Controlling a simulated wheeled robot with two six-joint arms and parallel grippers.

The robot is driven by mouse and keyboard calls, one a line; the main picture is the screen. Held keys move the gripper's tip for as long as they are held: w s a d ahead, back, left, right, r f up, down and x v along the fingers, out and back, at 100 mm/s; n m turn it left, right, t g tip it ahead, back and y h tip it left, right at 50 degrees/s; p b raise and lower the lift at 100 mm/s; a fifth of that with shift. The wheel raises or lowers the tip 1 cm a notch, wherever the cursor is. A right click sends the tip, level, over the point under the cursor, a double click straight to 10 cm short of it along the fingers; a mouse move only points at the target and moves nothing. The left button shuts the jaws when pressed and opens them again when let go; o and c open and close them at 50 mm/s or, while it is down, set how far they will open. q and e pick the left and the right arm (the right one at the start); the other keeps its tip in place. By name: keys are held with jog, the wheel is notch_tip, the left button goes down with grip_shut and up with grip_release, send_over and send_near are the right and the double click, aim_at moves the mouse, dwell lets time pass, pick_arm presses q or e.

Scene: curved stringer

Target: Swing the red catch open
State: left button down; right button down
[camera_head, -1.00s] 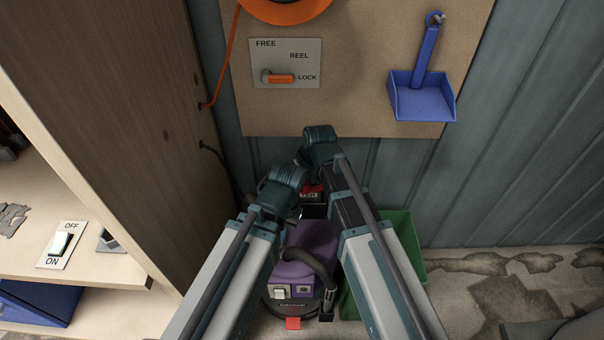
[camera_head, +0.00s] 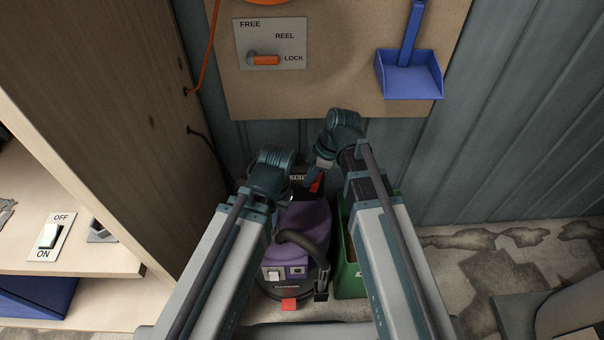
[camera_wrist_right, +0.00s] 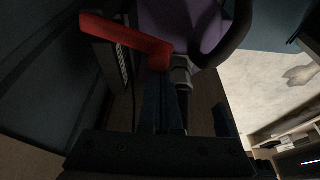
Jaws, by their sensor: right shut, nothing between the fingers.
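A red catch (camera_wrist_right: 125,38) shows large in the right wrist view as a lever beside a dark labelled box. Its red part also shows in the head view (camera_head: 317,183), behind the purple vacuum cleaner (camera_head: 304,222). My right gripper (camera_head: 316,172) is shut and empty, pointing down beside this red part. In the right wrist view its fingers (camera_wrist_right: 160,78) reach to the lever's near end; I cannot tell whether they touch it. A second red tab (camera_head: 289,304) is at the vacuum's front. My left arm bends above the vacuum; its fingers are hidden.
A green bin (camera_head: 350,265) stands right of the vacuum. A wooden cabinet (camera_head: 110,90) closes off the left.

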jog(key=shift+s+d+n, duration=0.25)
jog(key=shift+d+n, duration=0.05)
jog(key=shift+d, duration=0.3)
jog(key=shift+a, duration=0.1)
jog(key=shift+w, duration=0.15)
jog(key=shift+w, duration=0.7)
